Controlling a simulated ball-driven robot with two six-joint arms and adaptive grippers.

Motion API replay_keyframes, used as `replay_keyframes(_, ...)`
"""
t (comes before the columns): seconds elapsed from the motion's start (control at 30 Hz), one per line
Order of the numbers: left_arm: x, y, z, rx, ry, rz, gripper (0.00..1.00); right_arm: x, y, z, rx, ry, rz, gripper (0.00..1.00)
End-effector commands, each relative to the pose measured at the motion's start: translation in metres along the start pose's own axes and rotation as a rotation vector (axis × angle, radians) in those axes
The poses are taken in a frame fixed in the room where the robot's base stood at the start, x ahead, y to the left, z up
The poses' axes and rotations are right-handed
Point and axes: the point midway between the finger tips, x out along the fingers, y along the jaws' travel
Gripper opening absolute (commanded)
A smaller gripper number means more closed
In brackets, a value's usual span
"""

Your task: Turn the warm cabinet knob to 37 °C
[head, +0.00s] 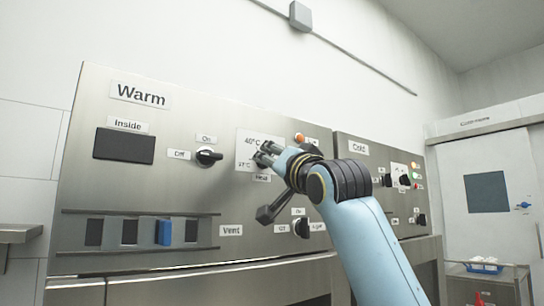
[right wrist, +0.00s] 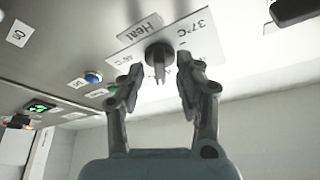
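The warm cabinet (head: 180,100) is a steel panel labelled "Warm" in the head view. Its white heat dial plate (head: 247,143) shows 40 °C and 37 °C marks, above a "Heat" label. My right gripper (head: 266,155) is in front of this plate and hides the knob there. In the right wrist view, the dark heat knob (right wrist: 159,57) is between the spread fingers of my right gripper (right wrist: 160,72), with a gap on each side. Its ridge points down in that picture. The 37 °C mark is to its right. My left gripper is out of view.
Left of the dial are an On/Off knob (head: 208,156) and a dark display (head: 124,146). The cold cabinet (head: 365,165) adjoins on the right. A blue slider (head: 164,233) is lower left.

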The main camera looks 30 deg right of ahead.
Motion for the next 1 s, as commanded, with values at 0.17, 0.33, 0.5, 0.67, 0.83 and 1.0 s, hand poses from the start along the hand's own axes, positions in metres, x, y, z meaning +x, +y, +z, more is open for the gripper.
replay_keyframes(0.17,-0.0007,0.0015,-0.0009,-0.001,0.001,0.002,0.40,0.0035,0.0003,0.0006,0.000,-0.001,0.000,0.35)
replay_keyframes(0.33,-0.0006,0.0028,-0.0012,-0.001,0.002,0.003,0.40,0.0032,0.0003,0.0007,0.000,-0.001,0.000,0.29)
replay_keyframes(0.5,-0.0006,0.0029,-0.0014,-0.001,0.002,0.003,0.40,0.0031,0.0003,0.0006,0.000,-0.001,0.000,0.07)
replay_keyframes(0.67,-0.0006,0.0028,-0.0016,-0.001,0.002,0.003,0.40,0.0030,0.0003,0.0006,0.000,-0.001,0.000,0.00)
replay_keyframes(0.83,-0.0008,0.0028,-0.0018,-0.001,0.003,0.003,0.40,0.0030,0.0004,0.0006,-0.003,-0.001,-0.001,0.00)
replay_keyframes(1.0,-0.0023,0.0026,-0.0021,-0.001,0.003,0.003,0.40,0.0033,0.0007,0.0005,-0.032,-0.001,-0.013,0.00)
